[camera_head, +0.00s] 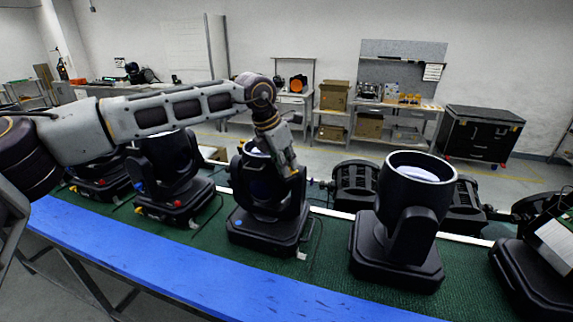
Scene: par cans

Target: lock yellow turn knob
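My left arm reaches in from the left, and my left gripper (288,166) points down at the upper right side of a black par can (267,222) near the middle of the table. The gripper's fingers are small and overlap the par can's head, so I cannot tell whether they are open or shut. A small yellow-orange spot shows at the fingertips; whether it is the yellow turn knob is unclear. Contact cannot be made out. My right gripper is not in view.
Another par can (399,240) stands upright to the right, with more on the left and at the right edge. They rest on a green mat (325,268) with a blue front edge (200,284). Shelves, boxes and a black case (480,132) stand far behind.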

